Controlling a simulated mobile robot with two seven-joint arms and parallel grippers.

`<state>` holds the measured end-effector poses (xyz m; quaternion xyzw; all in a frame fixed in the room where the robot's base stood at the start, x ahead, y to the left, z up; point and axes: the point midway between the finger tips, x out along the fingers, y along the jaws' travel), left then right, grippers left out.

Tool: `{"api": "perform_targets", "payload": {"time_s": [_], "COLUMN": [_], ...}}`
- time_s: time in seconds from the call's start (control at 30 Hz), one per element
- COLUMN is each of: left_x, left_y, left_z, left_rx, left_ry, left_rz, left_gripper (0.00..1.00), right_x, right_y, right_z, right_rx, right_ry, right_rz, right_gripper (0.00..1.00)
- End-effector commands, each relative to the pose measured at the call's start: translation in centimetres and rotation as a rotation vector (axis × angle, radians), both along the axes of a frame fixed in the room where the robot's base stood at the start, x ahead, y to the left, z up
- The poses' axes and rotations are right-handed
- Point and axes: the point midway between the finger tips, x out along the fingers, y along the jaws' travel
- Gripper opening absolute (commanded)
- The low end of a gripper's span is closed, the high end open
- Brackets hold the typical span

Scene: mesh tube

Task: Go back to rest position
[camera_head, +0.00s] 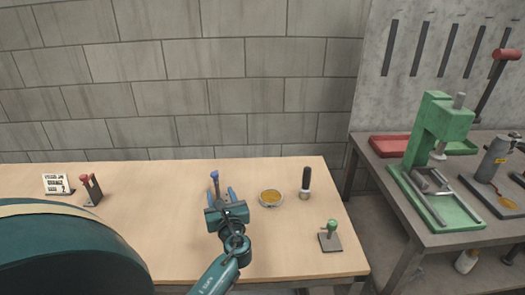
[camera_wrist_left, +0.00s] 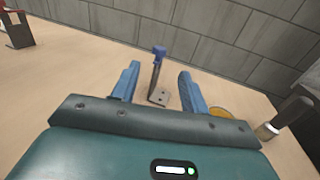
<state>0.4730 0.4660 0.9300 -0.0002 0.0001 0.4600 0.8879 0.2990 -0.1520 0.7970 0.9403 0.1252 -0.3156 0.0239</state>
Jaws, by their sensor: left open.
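My left gripper (camera_head: 223,193) reaches over the middle of the wooden table in the head view. Its two blue fingers are apart and nothing is between them; they also show in the left wrist view (camera_wrist_left: 158,86). Just beyond the fingers stands a thin upright post with a blue top (camera_head: 214,176). In the left wrist view this blue-topped post (camera_wrist_left: 158,62) rises from a small metal base and appears in the gap between the fingers, beyond them. My right gripper does not show in either view.
On the wooden table (camera_head: 150,240) are a round dish with amber contents (camera_head: 271,198), a black-handled tool (camera_head: 306,182), a green-knobbed stand (camera_head: 331,238), a red-topped stand (camera_head: 91,188) and a white card (camera_head: 57,184). A grey bench (camera_head: 395,205) at right holds a green press (camera_head: 437,130). A block wall stands behind.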

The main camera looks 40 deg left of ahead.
Motion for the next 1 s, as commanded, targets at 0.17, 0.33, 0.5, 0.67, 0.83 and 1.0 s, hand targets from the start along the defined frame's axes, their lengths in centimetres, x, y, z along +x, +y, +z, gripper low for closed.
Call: {"api": "perform_targets", "payload": {"time_s": [0.17,0.33,0.5,0.67,0.83,1.0], "left_x": [0.0,-1.8,-6.9,-12.2,-16.6,-20.3], "left_y": [0.0,-0.8,-4.4,-10.8,-17.0,-22.0], "left_z": [0.0,-0.7,-3.3,-5.9,-6.6,-5.9], "left_rx": [-0.002,-0.172,-0.728,-1.284,-1.636,-1.841], "left_ry": [-0.001,-0.129,-0.488,-0.749,-0.848,-0.861], "left_rz": [0.0,0.031,0.181,0.462,0.77,1.057], "left_gripper": [0.45,0.45,0.45,0.45,0.45,0.45], "right_x": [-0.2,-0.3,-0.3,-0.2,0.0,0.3], "right_y": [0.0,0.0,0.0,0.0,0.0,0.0], "right_z": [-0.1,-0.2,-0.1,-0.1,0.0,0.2], "right_rx": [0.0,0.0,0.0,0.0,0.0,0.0], "right_ry": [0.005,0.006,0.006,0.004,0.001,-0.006], "right_rz": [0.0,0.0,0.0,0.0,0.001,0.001], "right_gripper": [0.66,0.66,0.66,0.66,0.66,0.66]}}
